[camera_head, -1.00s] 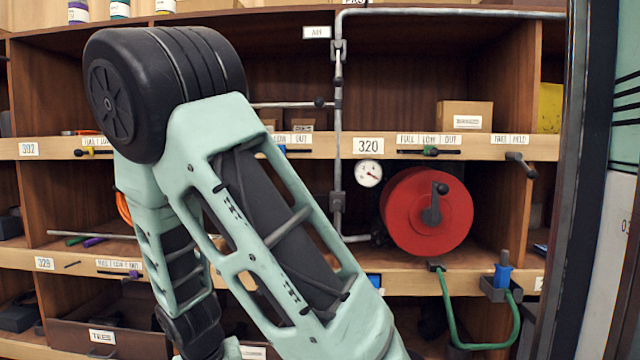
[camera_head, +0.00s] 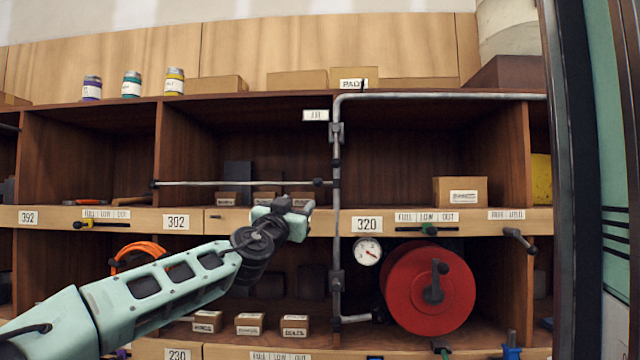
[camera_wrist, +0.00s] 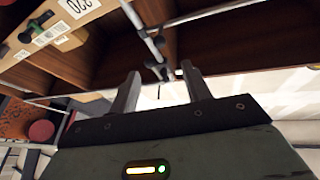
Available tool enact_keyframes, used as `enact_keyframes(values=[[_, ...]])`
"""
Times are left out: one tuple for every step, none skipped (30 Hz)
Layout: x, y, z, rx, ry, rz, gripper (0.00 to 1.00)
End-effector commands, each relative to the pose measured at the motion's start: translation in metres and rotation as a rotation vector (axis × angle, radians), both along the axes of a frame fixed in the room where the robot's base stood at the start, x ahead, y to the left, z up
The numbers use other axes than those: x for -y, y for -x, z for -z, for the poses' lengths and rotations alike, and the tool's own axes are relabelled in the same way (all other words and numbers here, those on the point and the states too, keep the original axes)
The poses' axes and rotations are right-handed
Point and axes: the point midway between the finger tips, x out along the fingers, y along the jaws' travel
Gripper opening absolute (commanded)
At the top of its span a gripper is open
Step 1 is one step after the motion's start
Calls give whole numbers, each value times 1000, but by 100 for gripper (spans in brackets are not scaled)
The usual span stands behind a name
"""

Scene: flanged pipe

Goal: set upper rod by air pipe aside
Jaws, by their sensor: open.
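The upper rod (camera_head: 235,183) is a thin grey horizontal bar across the front of the upper middle bay. It has a dark end at the left post and a dark knob near the air pipe (camera_head: 337,200), a grey vertical pipe under a small label. In the wrist view the rod (camera_wrist: 225,12) runs off at the upper right and the pipe (camera_wrist: 138,18) runs down toward the jaws. My gripper (camera_head: 298,204) is just below the rod's right end, left of the pipe. In the wrist view its two fingers (camera_wrist: 158,90) are apart with nothing held between them.
A red reel (camera_head: 410,290) with a crank and a white gauge (camera_head: 367,252) are right of the pipe. A shelf rail (camera_head: 450,222) runs below the upper bays. Small boxes (camera_head: 265,198) sit behind the rod. A dark post (camera_head: 565,180) stands at right.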

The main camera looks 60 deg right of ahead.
Motion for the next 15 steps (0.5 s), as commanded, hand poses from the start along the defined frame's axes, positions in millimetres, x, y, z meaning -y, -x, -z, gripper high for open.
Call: enact_keyframes(values=[[2, 0, -4, 2, 5, 1, 48], [4, 0, -6, 2, 6, 1, 48], [9, 0, -7, 2, 4, 1, 48], [12, -1, -9, 2, 3, 1, 48], [17, -1, -11, 1, 3, 3, 48], [24, -1, -14, 1, 2, 5, 48], [29, -1, -16, 2, 2, 5, 48], [35, -2, -19, 1, 2, 5, 48], [43, -3, -22, -1, 2, 5, 48], [48, -4, -25, -1, 2, 5, 48], [55, -4, -27, 0, 1, 6, 48], [62, -5, -31, -1, 1, 6, 48], [68, -6, -33, -1, 1, 5, 48], [74, -7, -35, -1, 1, 5, 48], [82, -7, -38, -1, 1, 6, 48]])
